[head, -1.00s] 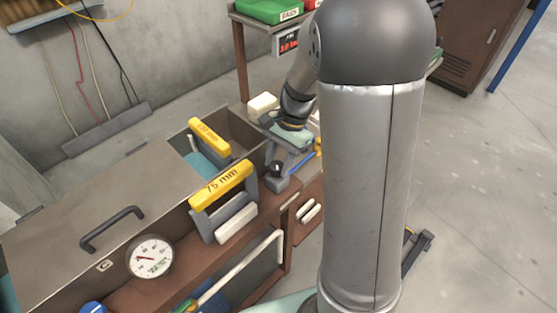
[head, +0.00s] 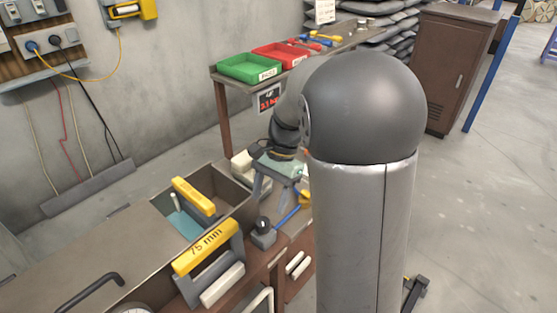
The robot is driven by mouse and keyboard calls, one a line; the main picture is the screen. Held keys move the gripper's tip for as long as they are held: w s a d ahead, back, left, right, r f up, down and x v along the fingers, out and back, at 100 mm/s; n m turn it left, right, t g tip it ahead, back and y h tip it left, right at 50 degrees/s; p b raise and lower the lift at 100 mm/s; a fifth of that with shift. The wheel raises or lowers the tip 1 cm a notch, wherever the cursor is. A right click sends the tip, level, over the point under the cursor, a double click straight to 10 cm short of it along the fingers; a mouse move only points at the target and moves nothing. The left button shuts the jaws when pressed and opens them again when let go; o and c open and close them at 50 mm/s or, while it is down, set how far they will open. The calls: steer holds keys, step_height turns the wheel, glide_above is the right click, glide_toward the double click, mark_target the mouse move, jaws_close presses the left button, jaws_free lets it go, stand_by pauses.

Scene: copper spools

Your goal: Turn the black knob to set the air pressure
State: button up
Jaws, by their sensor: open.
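The black knob (head: 263,223) sits on a small grey block on the brown bench, right of the yellow-topped 75 mm frame. It is small in view, and I cannot tell its turn angle. The white dial gauge (head: 128,308) is cut off at the bottom edge, so its needle is not readable. My gripper (head: 277,194) is above and slightly behind the knob, pointing down. Its fingers are spread, with nothing seen between them, and it appears apart from the knob. My arm hides part of the area to the right.
A blue-handled tool (head: 287,215) lies beside the knob. Two yellow-topped frames, the nearer marked 75 mm (head: 205,252), stand to the left. A green bin (head: 250,67) and a red bin (head: 281,54) sit on a table behind. The floor at right is mostly open.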

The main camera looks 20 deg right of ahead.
steer(key=v, duration=1.1)
steer(key=shift+w, duration=0.1)
steer(key=s+a+f+n+t+h, duration=0.1)
steer(key=s+a+f+n+h, duration=0.1)
steer(key=s+f+n, duration=0.3)
steer(key=s+a+f+n+t+h, duration=0.1)
steer(key=s+a+f+n, duration=0.3)
steer(key=s, duration=1)
step_height(320, 180, down, 2)
steer(key=n, duration=0.3)
steer(key=shift+s+a+t+h, duration=0.2)
steer(key=shift+s+t+h, duration=0.05)
steer(key=shift+t+h, duration=0.15)
stand_by(0.7)
